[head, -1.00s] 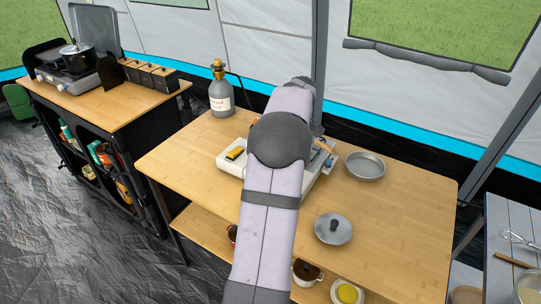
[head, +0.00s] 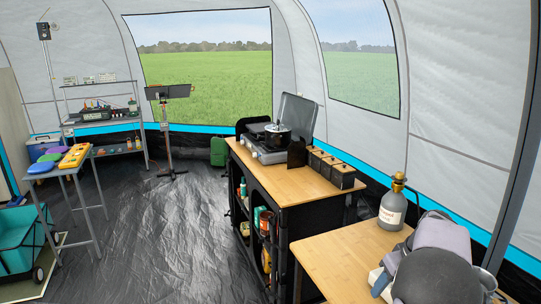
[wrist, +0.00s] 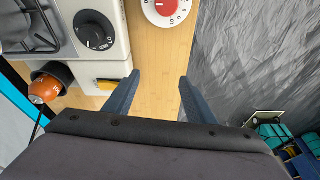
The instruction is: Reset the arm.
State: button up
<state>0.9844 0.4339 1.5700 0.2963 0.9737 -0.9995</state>
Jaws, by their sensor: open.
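My gripper (wrist: 158,78) is open in the wrist view, its two dark blue fingers apart with bare wooden table top between them and nothing held. A white stove (wrist: 100,55) with a black knob lies to the left of the fingers. A white and red dial (wrist: 166,9) is ahead of the fingertips. In the head view only part of my arm shows at the bottom right, over the near table; the gripper is out of that view.
A gas bottle (head: 392,206) stands on the near wooden table (head: 335,255). A black cabinet (head: 285,190) carries a camp stove with a pot (head: 277,131). A small table (head: 62,166) with coloured items stands at the left. The dark floor between is clear.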

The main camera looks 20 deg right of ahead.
jog(key=w+a+g+p, duration=0.1)
jog(key=a+g+p, duration=0.1)
jog(key=a, duration=2.1)
jog(key=s+a+f+n+g+p, duration=0.1)
jog(key=s+a+f+n+p, duration=0.15)
jog(key=s+a, duration=1.05)
notch_tip(320, 180, down, 14)
jog(key=w+a+b, duration=0.1)
jog(key=b, duration=1.3)
jog(key=shift+w+a+m, duration=0.3)
jog(key=shift+w+m, duration=0.1)
jog(key=shift+m, duration=0.05)
